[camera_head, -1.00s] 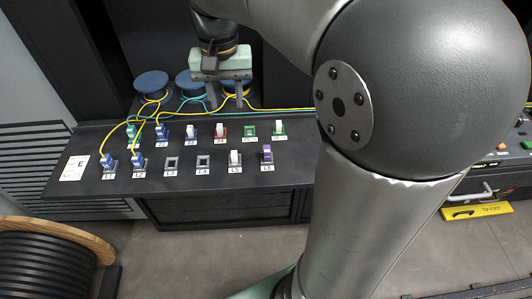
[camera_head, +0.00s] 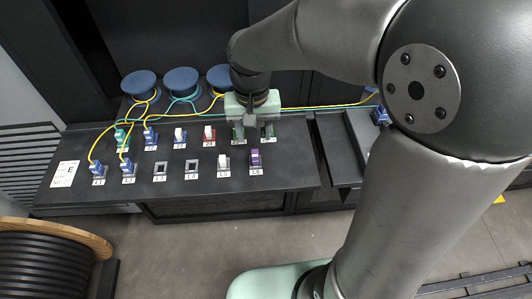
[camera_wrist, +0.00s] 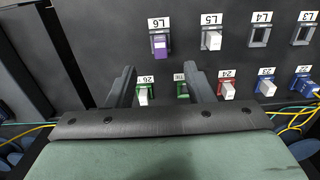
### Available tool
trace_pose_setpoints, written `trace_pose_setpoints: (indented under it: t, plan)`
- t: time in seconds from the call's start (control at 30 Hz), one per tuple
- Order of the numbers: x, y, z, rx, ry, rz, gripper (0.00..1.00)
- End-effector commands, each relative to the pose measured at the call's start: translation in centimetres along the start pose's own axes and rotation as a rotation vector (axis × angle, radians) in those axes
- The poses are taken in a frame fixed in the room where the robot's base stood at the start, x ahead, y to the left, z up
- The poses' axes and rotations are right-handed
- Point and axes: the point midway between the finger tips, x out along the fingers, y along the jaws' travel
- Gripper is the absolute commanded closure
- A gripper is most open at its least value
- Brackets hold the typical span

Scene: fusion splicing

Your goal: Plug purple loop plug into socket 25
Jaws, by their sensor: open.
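The purple loop plug (camera_head: 255,157) stands upright in socket L6, at the right end of the front row. It also shows in the wrist view (camera_wrist: 160,46), ahead of my fingers. Socket 25 (camera_wrist: 182,88) is a green-framed socket in the back row, partly covered by my right finger in the wrist view. Socket 26 (camera_wrist: 143,91), also green, holds a white plug. My gripper (camera_wrist: 163,76) is open and empty, its fingers apart above the sockets 25 and 26. In the head view my gripper (camera_head: 253,132) hides much of that area.
White plug L5 (camera_head: 223,163) stands left of the purple plug. Sockets L3 (camera_head: 160,171) and L4 (camera_head: 192,169) are empty. Red socket 24 (camera_head: 209,136) holds a white plug. Blue spools (camera_head: 180,81) and yellow and teal fibres lie behind the rows.

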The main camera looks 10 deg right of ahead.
Motion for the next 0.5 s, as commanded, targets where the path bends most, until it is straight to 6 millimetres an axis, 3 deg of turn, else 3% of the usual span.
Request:
trace_pose_setpoints:
  t: [0.27,0.5]
  plan:
    - [0.4,0.1,0.0,0.002,0.000,0.000,0.53]
    - [2.6,0.1,0.0,0.002,-0.001,0.000,0.53]
